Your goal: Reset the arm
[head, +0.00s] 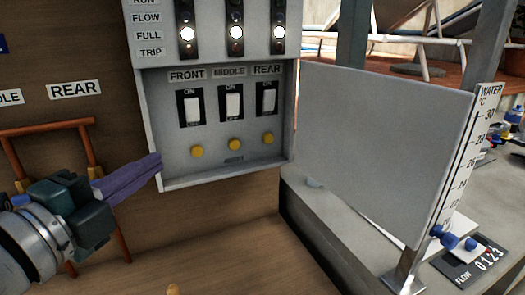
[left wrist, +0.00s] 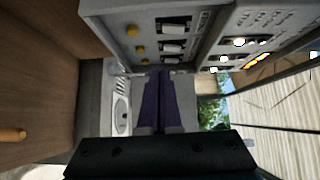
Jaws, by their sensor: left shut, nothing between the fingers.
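My left gripper (head: 155,170) comes in from the left in the head view, its purple fingers closed together with nothing between them. The fingertips are in front of the lower left corner of the grey control box (head: 180,85). In the left wrist view the purple fingers (left wrist: 160,75) point toward the same box, seen turned on its side. I cannot tell if the tips touch it. The box has three white rocker switches (head: 234,106) labelled FRONT, MIDDLE and REAR, with yellow buttons (head: 235,144) below and lit lamps (head: 236,33) above. My right gripper is not seen.
An orange-brown handle frame (head: 50,127) stands on the wooden panel behind my left arm. A grey plate (head: 385,145) stands right of the box, beside a water temperature scale (head: 465,160). A blue valve (head: 452,240) and a flow counter (head: 487,258) are at lower right.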

